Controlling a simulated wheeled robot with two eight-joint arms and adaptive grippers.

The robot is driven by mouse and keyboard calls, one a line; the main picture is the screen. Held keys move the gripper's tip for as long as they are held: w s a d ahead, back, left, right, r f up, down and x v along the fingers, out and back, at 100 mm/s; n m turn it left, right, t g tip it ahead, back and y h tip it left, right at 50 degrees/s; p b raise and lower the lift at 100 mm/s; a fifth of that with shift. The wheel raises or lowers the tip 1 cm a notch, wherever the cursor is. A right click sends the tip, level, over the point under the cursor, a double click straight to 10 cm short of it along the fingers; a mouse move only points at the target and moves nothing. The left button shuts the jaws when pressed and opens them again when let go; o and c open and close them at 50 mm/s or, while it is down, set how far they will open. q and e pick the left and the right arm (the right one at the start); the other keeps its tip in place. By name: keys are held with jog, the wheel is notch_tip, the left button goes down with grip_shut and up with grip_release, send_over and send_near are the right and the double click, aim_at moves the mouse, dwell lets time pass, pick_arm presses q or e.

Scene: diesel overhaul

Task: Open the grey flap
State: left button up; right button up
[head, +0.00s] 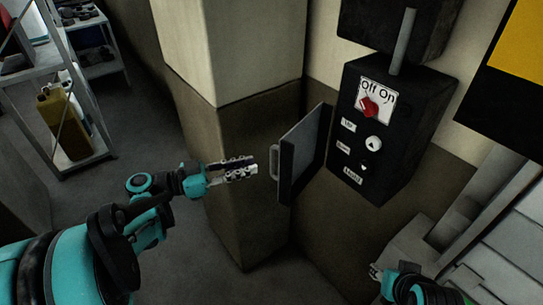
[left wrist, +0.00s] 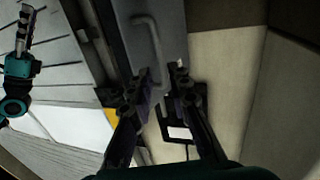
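The grey flap (head: 303,150) is a flat panel with a dark edge, left of the black control box in the head view. A pale bar handle (head: 274,162) sits on its near left side. In the left wrist view the flap (left wrist: 170,18) and its curved handle (left wrist: 155,42) show just beyond the fingertips. My left gripper (head: 254,168) is open and empty, its fingers pointing at the handle, seemingly just short of it. Its two fingers (left wrist: 160,76) stand apart in the left wrist view. My right gripper (head: 376,271) is low at the right, away from the flap; its finger gap is unclear.
The black control box (head: 385,128) with a red Off/On switch (head: 369,107) is on the wall right of the flap. A square pillar (head: 235,125) stands behind my left gripper. A shelf rack (head: 88,148) with a yellow jug (head: 62,125) is far left. Open floor lies between.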

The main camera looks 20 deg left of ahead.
pick_arm(q)
jog(key=b, duration=0.1)
send_over(272, 175)
jog(key=shift+w+r, duration=0.2)
jog(key=shift+w, duration=0.1)
grip_shut()
